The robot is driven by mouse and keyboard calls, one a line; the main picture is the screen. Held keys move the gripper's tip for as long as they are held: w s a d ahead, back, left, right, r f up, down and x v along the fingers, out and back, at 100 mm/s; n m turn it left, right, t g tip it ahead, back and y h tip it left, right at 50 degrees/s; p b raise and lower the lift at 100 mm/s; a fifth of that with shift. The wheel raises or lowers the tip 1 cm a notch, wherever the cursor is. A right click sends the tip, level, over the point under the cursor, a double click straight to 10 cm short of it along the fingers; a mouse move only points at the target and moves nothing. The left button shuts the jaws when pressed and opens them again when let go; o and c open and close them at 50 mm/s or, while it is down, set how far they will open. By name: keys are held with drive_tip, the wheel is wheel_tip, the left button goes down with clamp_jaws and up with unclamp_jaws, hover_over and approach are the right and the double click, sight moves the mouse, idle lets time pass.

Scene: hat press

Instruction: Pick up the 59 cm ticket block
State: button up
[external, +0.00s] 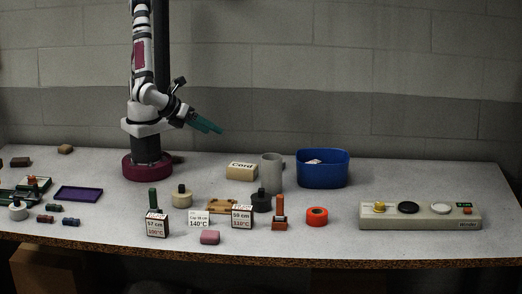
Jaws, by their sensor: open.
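The ticket block that appears to read 59 cm (242,217) stands upright near the middle front of the table, with a white printed face and dark reddish edges; its small print is hard to read. A similar block reading 57 cm (157,224) stands to its left. A white card (196,219) with small print stands between them. My gripper (210,125) has teal fingers and is open and empty. It is high above the back of the table, up and to the left of the 59 cm block, touching nothing.
A wooden piece (220,206), a dark stamp (262,200) and a red-brown stamp (280,215) crowd the 59 cm block. A pink block (210,238) lies in front. Behind are a Cord box (241,171), grey cylinder (271,175) and blue bin (322,172). A button panel (420,217) is right.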

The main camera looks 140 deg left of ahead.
drive_tip(key=w+d+f+m+t, duration=0.3)
drive_tip(key=w+d+m, duration=0.2)
drive_tip(key=m+t+h, duration=0.2)
drive_tip(key=m+t, duration=0.3)
drive_tip(key=m, duration=0.1)
approach(238, 208)
drive_tip(key=x, duration=1)
drive_tip(key=shift+w+a+f, duration=0.15)
drive_tip(key=shift+a, duration=0.1)
clamp_jaws()
